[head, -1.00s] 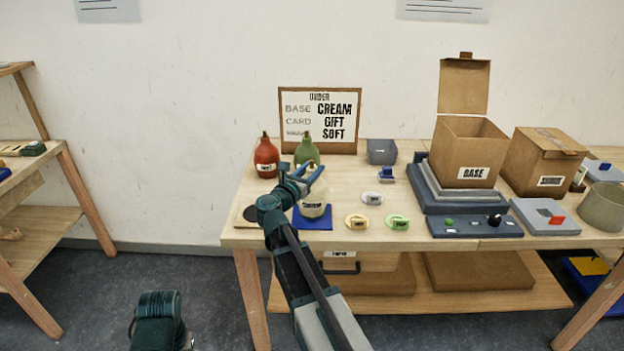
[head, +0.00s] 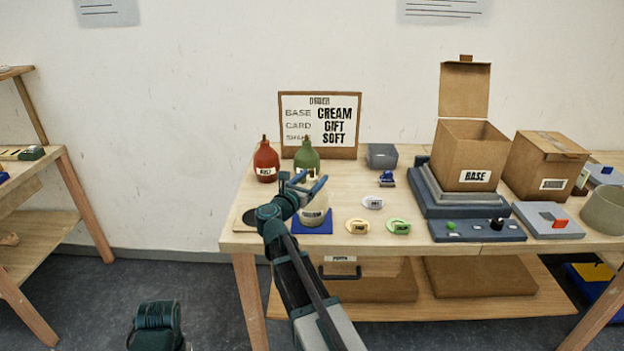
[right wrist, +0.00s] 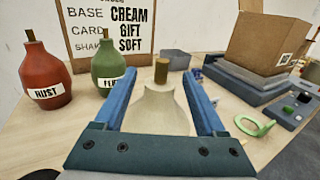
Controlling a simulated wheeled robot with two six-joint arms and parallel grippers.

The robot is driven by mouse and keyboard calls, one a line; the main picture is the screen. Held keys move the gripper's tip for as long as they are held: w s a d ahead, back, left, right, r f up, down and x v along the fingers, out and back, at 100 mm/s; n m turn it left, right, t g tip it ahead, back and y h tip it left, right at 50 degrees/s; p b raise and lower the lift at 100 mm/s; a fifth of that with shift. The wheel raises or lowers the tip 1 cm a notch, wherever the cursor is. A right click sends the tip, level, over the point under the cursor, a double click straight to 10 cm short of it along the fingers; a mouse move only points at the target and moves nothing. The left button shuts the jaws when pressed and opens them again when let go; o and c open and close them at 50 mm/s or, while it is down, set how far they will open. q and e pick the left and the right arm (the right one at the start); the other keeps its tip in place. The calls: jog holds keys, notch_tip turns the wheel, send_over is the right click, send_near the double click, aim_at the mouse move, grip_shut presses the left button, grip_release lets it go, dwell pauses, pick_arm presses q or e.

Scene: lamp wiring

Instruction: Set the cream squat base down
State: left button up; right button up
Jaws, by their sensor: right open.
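The cream squat base (head: 314,207) stands upright on the blue mat (head: 312,227) near the table's front left. Its label faces front. In the right wrist view the cream base (right wrist: 160,108) stands between the two blue fingers, with its brown neck (right wrist: 161,71) rising between them. My right gripper (head: 309,184) is open around the neck, with a gap showing on each side in the wrist view. My left gripper (head: 156,318) is low at the bottom of the head view, away from the table; its fingers cannot be made out.
A red bottle (head: 266,160) and a green bottle (head: 307,153) stand just behind, before the order board (head: 319,121). Cream and green rings (head: 398,227) lie to the right. An open box (head: 470,155) labelled BASE stands on a grey stepped block (head: 440,198).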

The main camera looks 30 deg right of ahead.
jog(key=shift+r, duration=0.25)
jog(key=v, duration=1.2)
jog(key=shift+w+f, duration=0.1)
